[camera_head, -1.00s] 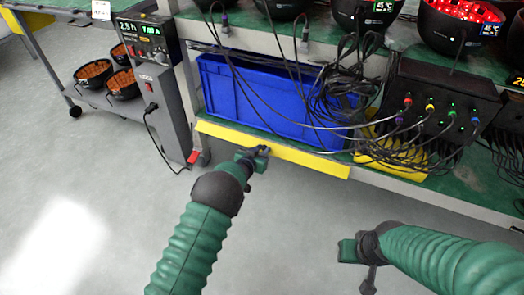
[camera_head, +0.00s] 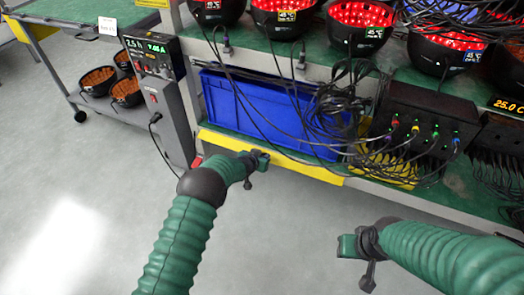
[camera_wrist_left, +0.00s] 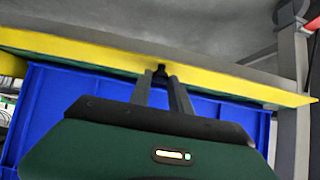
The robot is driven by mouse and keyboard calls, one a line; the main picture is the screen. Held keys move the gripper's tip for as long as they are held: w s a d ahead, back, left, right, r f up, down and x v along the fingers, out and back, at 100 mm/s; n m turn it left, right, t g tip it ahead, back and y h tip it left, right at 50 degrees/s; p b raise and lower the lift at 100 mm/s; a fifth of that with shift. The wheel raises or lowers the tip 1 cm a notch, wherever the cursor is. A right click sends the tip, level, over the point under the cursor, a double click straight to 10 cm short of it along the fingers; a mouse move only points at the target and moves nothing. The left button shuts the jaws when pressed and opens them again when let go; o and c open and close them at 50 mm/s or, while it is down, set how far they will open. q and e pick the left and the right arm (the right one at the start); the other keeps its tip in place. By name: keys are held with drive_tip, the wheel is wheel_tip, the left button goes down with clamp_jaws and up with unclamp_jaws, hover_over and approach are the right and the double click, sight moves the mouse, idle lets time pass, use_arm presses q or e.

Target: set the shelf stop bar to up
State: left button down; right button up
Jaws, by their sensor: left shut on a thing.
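The shelf stop bar is the long yellow bar (camera_head: 310,168) along the front edge of the lower shelf, in front of the blue bin. In the left wrist view the yellow bar (camera_wrist_left: 90,50) crosses the picture. My left gripper (camera_head: 258,159) is at the bar's middle, shut on it. In the left wrist view my left gripper's fingers (camera_wrist_left: 162,80) meet at the bar, and their tips are partly hidden there. My right gripper (camera_head: 352,246) hangs lower right in the head view, apart from the bar, over the floor. Its opening is unclear.
A blue bin (camera_head: 262,108) stands on the lower shelf behind the bar. Black cables (camera_head: 335,110) hang over it from a connector box (camera_head: 425,115). A grey test unit (camera_head: 160,95) stands left of the rack. The floor (camera_head: 90,180) in front is clear.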

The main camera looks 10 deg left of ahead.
sight(264, 149)
use_arm(q)
drive_tip(key=g, duration=0.1)
drive_tip(key=w+r+g+y+b, duration=0.1)
drive_tip(key=g, duration=0.1)
drive_tip(key=shift+w+d+r+b, duration=0.1)
drive_tip(key=shift+w+r+b, duration=0.1)
drive_tip(key=shift+w+b, duration=0.1)
drive_tip(key=shift+r+g+b, duration=0.2)
drive_tip(key=shift+g+b, duration=0.1)
drive_tip(key=shift+b, duration=0.3)
drive_tip(key=shift+r, duration=0.25)
use_arm(e)
drive_tip(key=shift+s+f, duration=0.1)
drive_tip(key=shift+f, duration=0.8)
use_arm(q)
drive_tip(key=shift+w, duration=0.1)
drive_tip(key=c, duration=1.2)
unclamp_jaws()
drive_tip(key=shift+d+f, duration=0.1)
drive_tip(key=shift+c, duration=0.2)
